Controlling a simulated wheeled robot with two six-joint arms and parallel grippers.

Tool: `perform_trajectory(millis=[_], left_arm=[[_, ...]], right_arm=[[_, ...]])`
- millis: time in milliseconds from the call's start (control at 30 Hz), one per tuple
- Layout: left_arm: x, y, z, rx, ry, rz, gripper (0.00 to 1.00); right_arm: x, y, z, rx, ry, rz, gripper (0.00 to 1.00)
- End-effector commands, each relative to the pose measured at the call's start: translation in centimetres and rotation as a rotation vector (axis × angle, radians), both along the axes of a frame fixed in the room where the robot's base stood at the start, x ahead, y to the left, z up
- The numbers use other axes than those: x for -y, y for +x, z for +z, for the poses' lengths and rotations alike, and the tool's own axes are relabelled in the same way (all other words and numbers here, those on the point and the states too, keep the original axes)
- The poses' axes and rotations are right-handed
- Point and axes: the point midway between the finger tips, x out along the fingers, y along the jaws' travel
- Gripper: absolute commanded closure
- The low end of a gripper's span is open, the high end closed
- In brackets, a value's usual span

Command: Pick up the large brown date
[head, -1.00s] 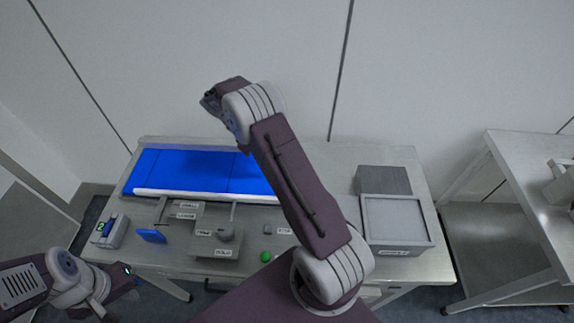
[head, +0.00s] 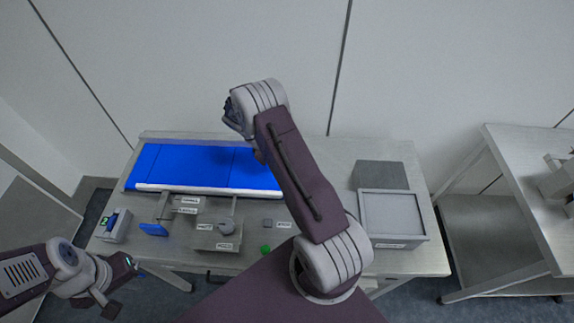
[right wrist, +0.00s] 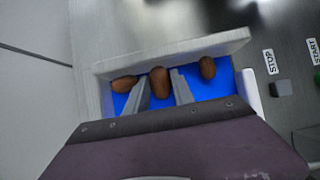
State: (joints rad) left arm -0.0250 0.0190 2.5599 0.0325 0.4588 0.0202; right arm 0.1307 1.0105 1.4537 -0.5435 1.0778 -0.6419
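In the right wrist view, three brown dates lie at the blue belt (right wrist: 212,88). The middle date (right wrist: 159,82) looks largest and sits between the two grey fingers of my right gripper (right wrist: 161,88), which are apart. Whether they touch it is unclear. Another date (right wrist: 124,84) lies left of the fingers, and a third date (right wrist: 207,67) lies to their right. In the head view my right arm hides its gripper and the dates. My left gripper (head: 120,288) hangs low at the left, away from the belt; its fingers are too small to read.
A pale rail (right wrist: 175,52) runs along the belt. STOP and START labels with buttons lie beside it. In the head view, a grey tray (head: 391,238) and a darker grey block (head: 380,174) stand at the table's right. A small blue plate (head: 153,229) is near the front left.

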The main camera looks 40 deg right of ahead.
Motion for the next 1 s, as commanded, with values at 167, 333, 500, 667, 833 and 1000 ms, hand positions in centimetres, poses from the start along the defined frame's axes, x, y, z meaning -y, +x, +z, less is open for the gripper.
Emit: perform_trajectory(millis=[167, 333, 500, 667, 833, 1000], left_arm=[[0.0, 0.0, 0.0, 0.000, 0.000, 0.000, 1.00], [0.0, 0.0, -0.4, 0.000, 0.000, 0.000, 1.00], [0.0, 0.0, -1.1, 0.000, 0.000, 0.000, 1.00], [0.0, 0.0, -1.3, 0.000, 0.000, 0.000, 1.00], [0.0, 0.0, -1.4, 0.000, 0.000, 0.000, 1.00], [0.0, 0.0, -1.3, 0.000, 0.000, 0.000, 1.00]], right_arm=[[-0.1, 0.0, 0.0, -0.002, 0.001, 0.000, 0.90], [0.0, 0.1, 1.6, 0.003, 0.000, -0.001, 0.90], [0.0, 0.2, 5.9, 0.007, -0.001, -0.001, 0.90], [0.0, 0.1, 8.9, 0.003, 0.000, 0.000, 0.90], [-0.1, 0.0, 10.1, 0.000, 0.001, -0.001, 0.90], [-0.1, 0.0, 10.1, -0.001, 0.001, -0.001, 0.90]])
